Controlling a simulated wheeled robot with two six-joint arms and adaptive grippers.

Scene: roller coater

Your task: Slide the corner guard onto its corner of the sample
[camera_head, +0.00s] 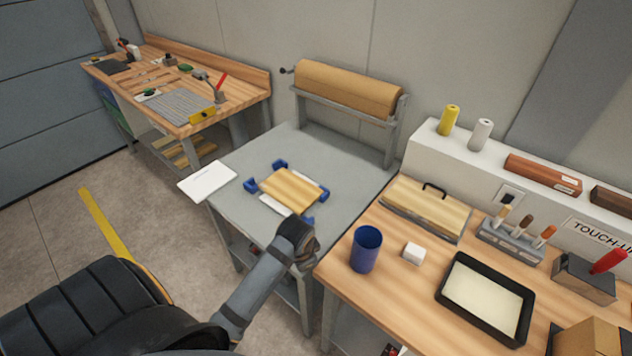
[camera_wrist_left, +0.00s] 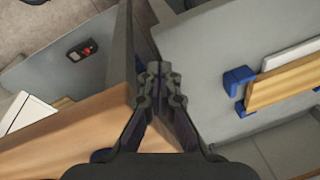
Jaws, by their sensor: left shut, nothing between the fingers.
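The sample is a light wooden panel (camera_head: 290,189) on the grey table. Blue corner guards stand at its corners: one at the back (camera_head: 280,166), one at the left (camera_head: 250,184), one at the right (camera_head: 323,193), and one at the front, partly hidden behind my left gripper (camera_head: 300,238). White strips lie along two of its sides. In the left wrist view my left gripper (camera_wrist_left: 160,72) is shut and empty, left of a blue guard (camera_wrist_left: 238,78) near the panel's end (camera_wrist_left: 285,84); the two are apart. I cannot tell how far each guard is seated. My right gripper is out of view.
A paper roll (camera_head: 348,88) stands at the back of the grey table (camera_head: 350,165), and a white sheet (camera_head: 208,181) lies at its left edge. The wooden bench at right holds a blue cup (camera_head: 366,248), a white block (camera_head: 414,253) and a black tray (camera_head: 485,296).

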